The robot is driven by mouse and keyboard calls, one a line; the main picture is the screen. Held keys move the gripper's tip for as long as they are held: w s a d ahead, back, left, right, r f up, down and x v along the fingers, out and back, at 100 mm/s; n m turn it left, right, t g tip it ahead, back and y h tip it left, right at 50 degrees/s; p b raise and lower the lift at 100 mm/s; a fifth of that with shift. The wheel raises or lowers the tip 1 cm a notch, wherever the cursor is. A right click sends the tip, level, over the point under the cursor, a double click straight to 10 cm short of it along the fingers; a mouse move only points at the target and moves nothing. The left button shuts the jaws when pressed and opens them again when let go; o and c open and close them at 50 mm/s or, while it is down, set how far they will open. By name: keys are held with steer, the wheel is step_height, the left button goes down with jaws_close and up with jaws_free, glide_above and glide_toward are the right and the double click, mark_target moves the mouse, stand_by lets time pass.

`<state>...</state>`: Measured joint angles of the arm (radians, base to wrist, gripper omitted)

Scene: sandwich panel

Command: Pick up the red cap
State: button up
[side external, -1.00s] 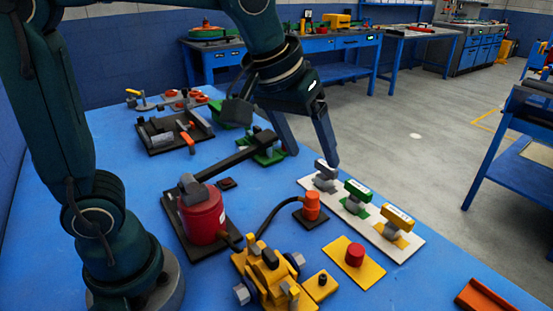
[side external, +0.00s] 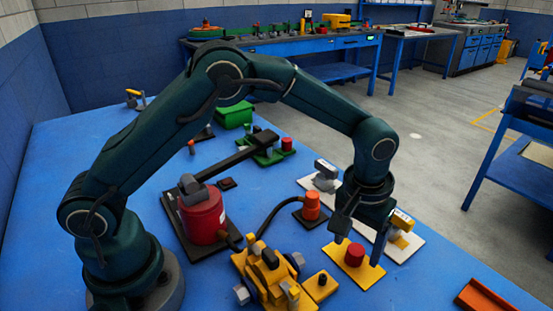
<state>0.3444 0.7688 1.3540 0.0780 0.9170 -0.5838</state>
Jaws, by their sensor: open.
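The red cap (side external: 354,256) is a short red cylinder standing upright on a yellow plate (side external: 334,248) at the front right of the blue table. My gripper (side external: 358,252) points down over it with its two dark fingers apart. In the picture one finger is left of the cap and the other is right of it, with its tip low near the plate. I cannot tell whether either finger touches the cap. The cap's front and top show between the fingers.
A white panel with grey and yellow valves (side external: 402,240) lies just behind my gripper, partly hidden. An orange cylinder (side external: 311,206) and a yellow machine (side external: 268,273) stand to the left. A red tank (side external: 203,217) is farther left.

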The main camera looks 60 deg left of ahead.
steer(key=shift+w+f, duration=0.1)
steer(key=shift+f, duration=0.8)
jaws_close()
steer(key=shift+r, duration=0.15)
